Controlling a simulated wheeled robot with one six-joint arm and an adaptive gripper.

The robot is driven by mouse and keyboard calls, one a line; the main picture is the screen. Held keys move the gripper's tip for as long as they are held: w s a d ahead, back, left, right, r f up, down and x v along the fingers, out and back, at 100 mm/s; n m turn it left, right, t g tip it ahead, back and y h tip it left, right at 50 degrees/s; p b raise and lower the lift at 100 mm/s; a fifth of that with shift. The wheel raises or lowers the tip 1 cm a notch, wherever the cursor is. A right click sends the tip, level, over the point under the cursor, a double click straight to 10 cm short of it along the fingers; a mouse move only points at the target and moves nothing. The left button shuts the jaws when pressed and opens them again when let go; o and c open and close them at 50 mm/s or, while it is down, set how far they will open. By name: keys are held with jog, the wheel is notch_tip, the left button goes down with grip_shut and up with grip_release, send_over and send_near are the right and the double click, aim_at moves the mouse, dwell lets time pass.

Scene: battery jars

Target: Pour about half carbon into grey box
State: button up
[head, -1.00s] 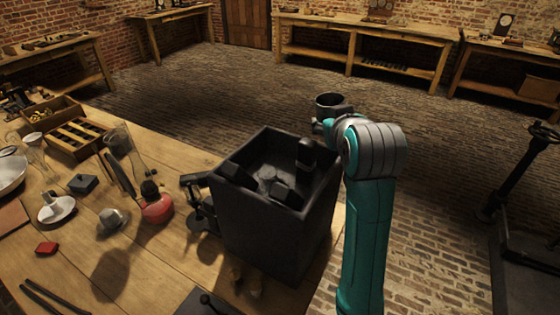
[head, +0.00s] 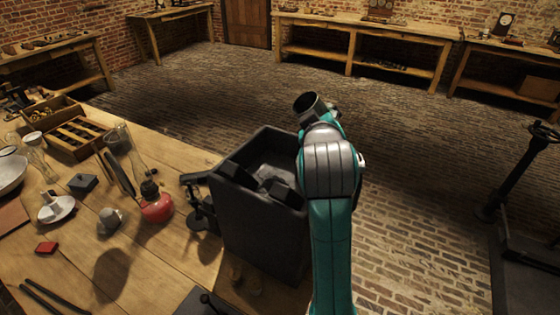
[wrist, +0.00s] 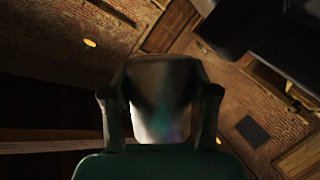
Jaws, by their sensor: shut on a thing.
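A tall dark grey open box (head: 262,238) stands at the right edge of the wooden table. Black blocks and a pale round shape show inside it. My gripper (wrist: 160,97) is shut on a dark cylindrical jar, one finger on each side of it. In the head view the jar (head: 309,103) is above and beyond the box's far right corner, its mouth leaning to the upper left. My wrist hides the lower jar and part of the box's right side. I cannot see carbon or how full the jar is.
A red oil lamp (head: 156,203) and a black metal device (head: 198,203) stand left of the box. A wooden tray (head: 78,132), a tin cup (head: 110,221) and other small items lie farther left.

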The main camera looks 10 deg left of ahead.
jog(key=shift+r+n, duration=0.45)
jog(key=shift+n, duration=0.15)
jog(key=shift+f+n+t+h, duration=0.25)
jog(key=shift+n+t+h, duration=0.15)
jog(key=shift+n+t, duration=0.25)
jog(key=shift+r+n+t, duration=0.25)
jog(key=shift+r+n, duration=0.15)
jog(key=shift+n, duration=0.25)
jog(key=shift+f+n+t, duration=0.3)
jog(key=shift+n, duration=0.6)
jog(key=shift+a+r, duration=0.15)
jog(key=shift+s+a+r+n+t, duration=0.3)
jog(key=shift+a+r+n+t, duration=0.15)
jog(key=shift+n, duration=0.25)
jog(key=shift+a+f+n+t+p, duration=0.2)
jog(key=shift+f+n+t+p, duration=0.15)
jog(key=shift+n, duration=0.45)
dwell(1.3)
jog(key=shift+s+a+r+n, duration=0.2)
jog(key=shift+r+n, duration=0.1)
jog(key=shift+n, duration=0.6)
dwell(1.4)
